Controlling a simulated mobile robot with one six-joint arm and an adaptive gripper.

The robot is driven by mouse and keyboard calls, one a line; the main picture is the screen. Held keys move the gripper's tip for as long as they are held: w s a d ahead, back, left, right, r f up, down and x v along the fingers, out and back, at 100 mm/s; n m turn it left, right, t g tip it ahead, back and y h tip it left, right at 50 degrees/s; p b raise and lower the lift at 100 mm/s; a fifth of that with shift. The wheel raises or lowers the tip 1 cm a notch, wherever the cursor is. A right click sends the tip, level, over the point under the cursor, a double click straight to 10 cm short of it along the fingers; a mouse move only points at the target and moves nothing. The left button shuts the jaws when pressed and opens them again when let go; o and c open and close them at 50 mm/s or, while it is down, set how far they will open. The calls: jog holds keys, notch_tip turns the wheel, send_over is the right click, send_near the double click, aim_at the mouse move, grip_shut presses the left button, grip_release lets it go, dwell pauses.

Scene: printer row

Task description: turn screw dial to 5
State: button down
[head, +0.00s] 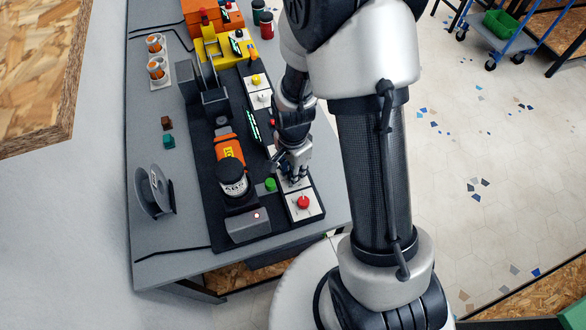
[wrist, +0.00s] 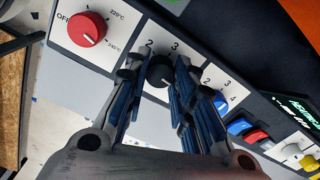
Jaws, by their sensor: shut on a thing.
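I cannot tell which number the dial points to. In the head view my gripper (head: 293,172) reaches down onto the front part of the printer row's control strip and hides the dial.
On the other side are blue (wrist: 240,126) and red (wrist: 257,136) controls.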

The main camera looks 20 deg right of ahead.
jog(key=shift+m, duration=1.4)
jog(key=c, duration=1.3)
grip_release()
notch_tip(320, 180, up, 12)
